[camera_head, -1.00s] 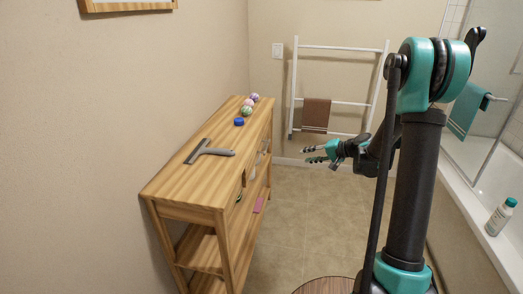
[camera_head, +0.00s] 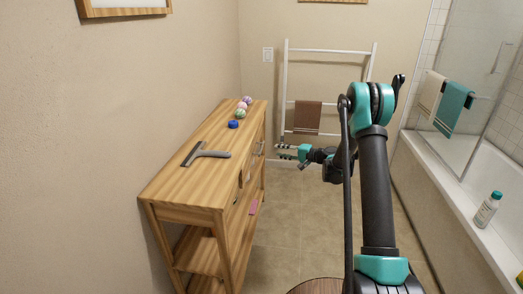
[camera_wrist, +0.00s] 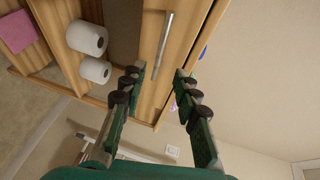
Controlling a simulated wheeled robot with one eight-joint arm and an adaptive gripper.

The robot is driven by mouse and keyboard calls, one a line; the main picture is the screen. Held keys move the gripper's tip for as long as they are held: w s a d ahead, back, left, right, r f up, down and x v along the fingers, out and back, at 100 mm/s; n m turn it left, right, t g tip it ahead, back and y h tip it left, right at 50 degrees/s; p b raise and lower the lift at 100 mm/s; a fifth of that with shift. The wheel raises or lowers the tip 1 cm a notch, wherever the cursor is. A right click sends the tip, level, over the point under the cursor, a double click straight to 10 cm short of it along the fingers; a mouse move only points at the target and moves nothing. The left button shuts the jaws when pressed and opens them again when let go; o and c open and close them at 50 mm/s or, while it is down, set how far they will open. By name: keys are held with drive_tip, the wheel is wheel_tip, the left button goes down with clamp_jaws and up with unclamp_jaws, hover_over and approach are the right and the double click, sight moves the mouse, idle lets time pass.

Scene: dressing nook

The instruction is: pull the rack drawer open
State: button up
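The wooden rack (camera_head: 185,187) stands against the left wall in the head view, its drawer side facing right. In the wrist view a drawer front (camera_wrist: 184,39) carries a straight metal bar handle (camera_wrist: 163,45). My gripper (camera_head: 279,151) is beside the far end of the rack in the head view. It is open and empty; its two fingers (camera_wrist: 158,80) show apart in the wrist view, with the handle's lower end near the gap between them. I cannot tell the exact distance to the handle, and see no contact. The drawer appears shut.
On the rack top lie a squeegee (camera_head: 205,154), a blue round item (camera_head: 233,124) and patterned balls (camera_head: 241,106). White rolls (camera_wrist: 87,37) and a pink item (camera_wrist: 17,31) sit below. A towel ladder (camera_head: 325,70) stands behind; a bathtub (camera_head: 450,185) is right. The floor between is clear.

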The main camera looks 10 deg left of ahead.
drive_tip(key=x, duration=1.1)
drive_tip(key=shift+a+f, duration=0.1)
clamp_jaws()
